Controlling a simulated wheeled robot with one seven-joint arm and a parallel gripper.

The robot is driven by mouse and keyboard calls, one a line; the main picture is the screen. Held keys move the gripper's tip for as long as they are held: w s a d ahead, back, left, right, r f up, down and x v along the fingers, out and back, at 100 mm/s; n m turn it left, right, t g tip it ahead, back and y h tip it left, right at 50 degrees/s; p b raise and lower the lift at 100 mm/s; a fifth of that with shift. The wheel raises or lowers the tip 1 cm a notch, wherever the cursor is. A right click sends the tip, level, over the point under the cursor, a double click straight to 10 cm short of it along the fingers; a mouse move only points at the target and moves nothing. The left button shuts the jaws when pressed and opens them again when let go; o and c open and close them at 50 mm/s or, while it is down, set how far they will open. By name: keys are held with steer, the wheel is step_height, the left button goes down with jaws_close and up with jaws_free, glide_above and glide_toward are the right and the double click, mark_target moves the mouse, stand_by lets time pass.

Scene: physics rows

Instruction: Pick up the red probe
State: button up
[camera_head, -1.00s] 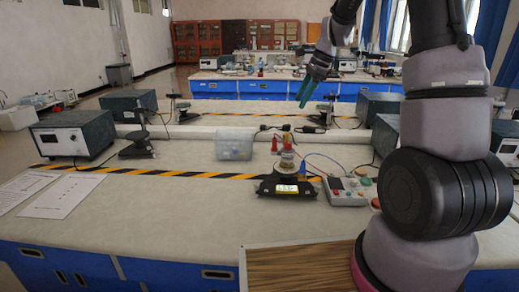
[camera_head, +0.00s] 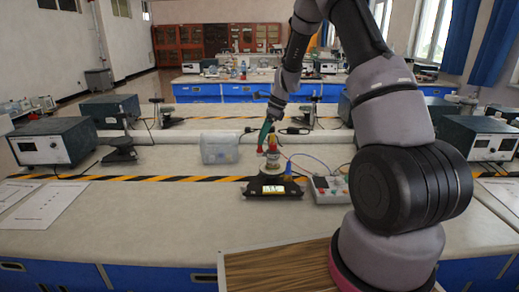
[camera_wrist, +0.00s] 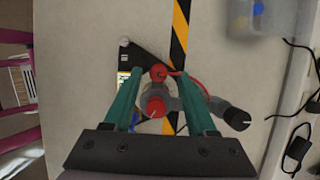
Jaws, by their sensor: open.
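My gripper (camera_head: 264,146) points down, with its teal fingers just above the red parts on the scale-like black device (camera_head: 262,191). In the wrist view my gripper (camera_wrist: 155,78) is open and both fingers are apart. A small round red end (camera_wrist: 158,72) shows between the fingertips. A larger red-topped piece with a grey body (camera_wrist: 152,105) lies nearer the palm, also between the fingers. I cannot tell which of these is the red probe, or whether a finger touches either. In the head view the red parts (camera_head: 272,148) are partly covered by the fingers.
A clear plastic box (camera_head: 220,148) is to the left. A control box with buttons (camera_head: 330,188) and a cable is to the right. Striped tape (camera_head: 150,178) crosses the bench.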

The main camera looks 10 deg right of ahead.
mark_target(260, 148)
steer(key=shift+x, duration=1.4)
jaws_close()
